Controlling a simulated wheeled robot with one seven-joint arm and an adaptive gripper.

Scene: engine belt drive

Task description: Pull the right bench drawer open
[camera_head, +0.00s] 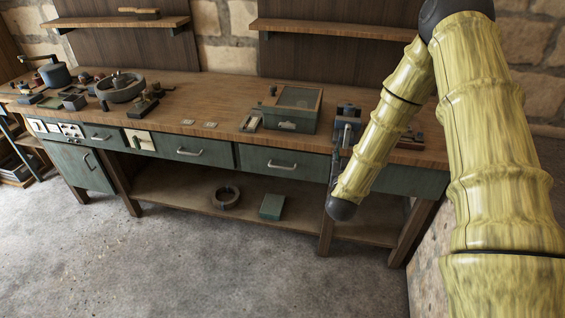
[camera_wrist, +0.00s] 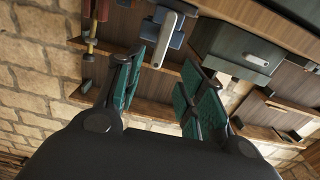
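The wooden bench (camera_head: 220,88) has a row of green drawer fronts in the head view. A drawer with a silver bar handle (camera_head: 283,165) lies right of centre and looks shut. Farther right, another green front (camera_head: 415,181) is partly hidden by my arm; no handle shows on it. My gripper (camera_wrist: 162,82) shows in the wrist view with its two teal-padded fingers spread apart and nothing between them. I cannot make it out in the head view.
A green box (camera_head: 292,108) and a vise (camera_head: 347,124) stand on the bench top; the box (camera_wrist: 238,50) and vise (camera_wrist: 163,32) also show in the wrist view. A shelf (camera_head: 330,29) hangs behind. The floor (camera_head: 190,260) in front is clear.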

